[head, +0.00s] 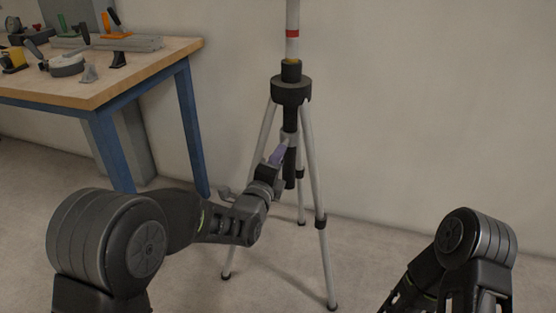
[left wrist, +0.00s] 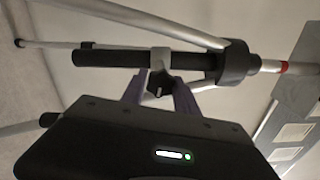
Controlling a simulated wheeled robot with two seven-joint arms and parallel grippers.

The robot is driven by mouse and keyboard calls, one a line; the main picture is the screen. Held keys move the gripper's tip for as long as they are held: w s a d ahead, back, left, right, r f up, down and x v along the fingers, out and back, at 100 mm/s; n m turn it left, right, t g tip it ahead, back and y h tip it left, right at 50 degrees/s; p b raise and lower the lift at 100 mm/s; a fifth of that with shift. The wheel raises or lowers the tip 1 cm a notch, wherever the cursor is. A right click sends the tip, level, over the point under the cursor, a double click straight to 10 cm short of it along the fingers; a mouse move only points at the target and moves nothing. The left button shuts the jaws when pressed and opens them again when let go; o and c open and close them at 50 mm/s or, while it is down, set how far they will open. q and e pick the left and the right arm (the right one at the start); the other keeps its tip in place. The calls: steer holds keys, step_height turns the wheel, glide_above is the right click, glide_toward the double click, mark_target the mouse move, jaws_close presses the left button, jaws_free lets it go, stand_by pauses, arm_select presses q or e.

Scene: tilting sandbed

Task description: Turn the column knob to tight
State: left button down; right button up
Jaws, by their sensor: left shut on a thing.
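A tripod stands on the floor in the middle of the head view, with a black hub (head: 291,90) and a grey column with a red band (head: 292,33) above it. The black column knob (left wrist: 158,84) shows in the left wrist view, on a light collar (left wrist: 160,60) around the black lower column (left wrist: 110,58). My left gripper (head: 279,154) reaches the column below the hub. Its purple fingers, seen in the left wrist view (left wrist: 159,92), are on both sides of the knob and shut on it. The knob is hidden in the head view. My right gripper is out of view.
A workbench (head: 150,62) with a wooden top and blue legs stands at the left, with several tools on it. The tripod's legs (head: 315,190) spread around my left gripper. The floor right of the tripod is clear, before a plain wall (head: 430,100).

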arm_select(q)
steer(key=c, duration=1)
jaws_free()
steer(key=shift+o, duration=0.2)
steer(key=p+v, duration=0.2)
steer(key=v, duration=0.5)
steer(key=shift+s, duration=0.35)
steer(key=shift+a, duration=0.1)
